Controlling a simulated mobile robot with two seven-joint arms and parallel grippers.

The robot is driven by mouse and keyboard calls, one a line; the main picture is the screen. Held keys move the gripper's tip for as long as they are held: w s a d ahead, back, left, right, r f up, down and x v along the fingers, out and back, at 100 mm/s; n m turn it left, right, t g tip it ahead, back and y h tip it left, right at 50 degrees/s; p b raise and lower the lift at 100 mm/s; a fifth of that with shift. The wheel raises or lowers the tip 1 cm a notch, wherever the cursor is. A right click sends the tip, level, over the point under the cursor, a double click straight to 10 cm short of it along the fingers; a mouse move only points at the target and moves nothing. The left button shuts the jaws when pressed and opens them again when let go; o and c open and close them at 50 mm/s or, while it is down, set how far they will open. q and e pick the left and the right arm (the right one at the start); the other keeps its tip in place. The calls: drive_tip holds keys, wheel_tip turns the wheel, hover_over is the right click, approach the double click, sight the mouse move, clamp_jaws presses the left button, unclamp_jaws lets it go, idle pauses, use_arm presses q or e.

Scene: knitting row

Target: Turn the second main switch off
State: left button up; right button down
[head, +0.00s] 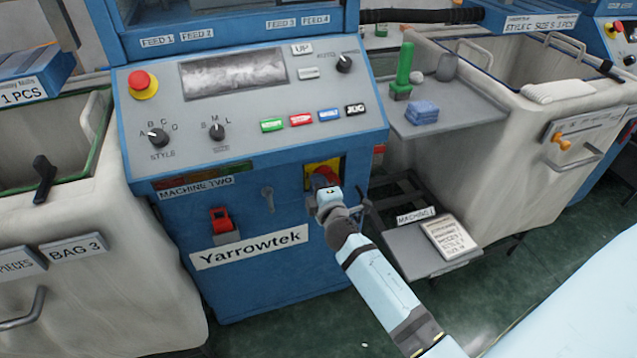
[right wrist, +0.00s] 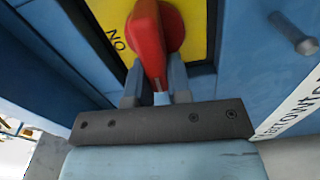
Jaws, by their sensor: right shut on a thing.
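The main switch on the blue machine marked MACHINE TWO is a red rotary handle (head: 325,175) on a yellow plate (head: 310,171), low on the right of the front panel. In the right wrist view the red handle (right wrist: 150,45) runs roughly up and down the picture, leaning slightly. The lettering on the yellow plate (right wrist: 196,22) beside it appears to read ON, turned around. My right gripper (head: 327,188) is at the handle. Its fingers (right wrist: 156,88) are shut on the lower end of the handle, one on each side. My left gripper is not in view.
A control panel (head: 300,135) with a red emergency knob (head: 142,83) and coloured buttons sits above the switch. A grey shelf (head: 405,245) stands to the right.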

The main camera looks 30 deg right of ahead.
drive_tip(key=shift+n, duration=0.6)
drive_tip(key=c, duration=1.1)
unclamp_jaws()
drive_tip(key=shift+f, duration=0.1)
drive_tip(key=shift+o, duration=0.2)
drive_tip(key=shift+s, duration=0.1)
